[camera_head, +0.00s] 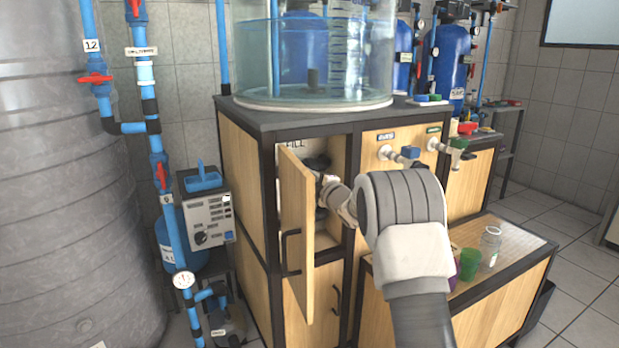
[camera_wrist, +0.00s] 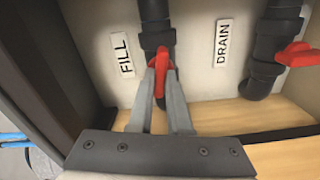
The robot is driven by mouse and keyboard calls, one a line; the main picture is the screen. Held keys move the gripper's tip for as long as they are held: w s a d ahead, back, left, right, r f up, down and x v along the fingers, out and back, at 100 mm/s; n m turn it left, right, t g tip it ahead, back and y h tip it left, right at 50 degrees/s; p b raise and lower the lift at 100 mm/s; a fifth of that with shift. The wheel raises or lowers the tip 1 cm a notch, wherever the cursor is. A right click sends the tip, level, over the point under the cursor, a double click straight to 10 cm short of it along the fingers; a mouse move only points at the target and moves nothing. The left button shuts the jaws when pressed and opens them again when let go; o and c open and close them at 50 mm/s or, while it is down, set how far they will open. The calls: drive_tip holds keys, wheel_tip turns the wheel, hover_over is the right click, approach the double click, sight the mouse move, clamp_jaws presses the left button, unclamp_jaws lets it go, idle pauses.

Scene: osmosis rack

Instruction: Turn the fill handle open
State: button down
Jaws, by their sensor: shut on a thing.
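The red fill handle (camera_wrist: 161,66) sits on a dark vertical pipe beside the FILL label (camera_wrist: 124,54) in the wrist view. It points along the pipe, toward my gripper. My gripper (camera_wrist: 161,74) is shut on the fill handle, with one finger on each side of it. In the head view my arm reaches into the open cabinet (camera_head: 335,236), and the arm and door hide the handle and fingertips there.
A red drain handle (camera_wrist: 298,55) points sideways on the pipe right of the DRAIN label (camera_wrist: 222,43). The cabinet door (camera_head: 296,240) stands open left of my arm. A clear tank (camera_head: 315,60) stands on top. A green cup (camera_head: 469,263) and glass bottle (camera_head: 490,246) stand at right.

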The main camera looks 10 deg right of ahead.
drive_tip(key=shift+n, duration=1.2)
drive_tip(key=c, duration=0.9)
unclamp_jaws()
drive_tip(key=shift+o, duration=0.2)
drive_tip(key=p+v, duration=0.3)
drive_tip(key=v, duration=1.4)
drive_tip(key=shift+s, duration=0.15)
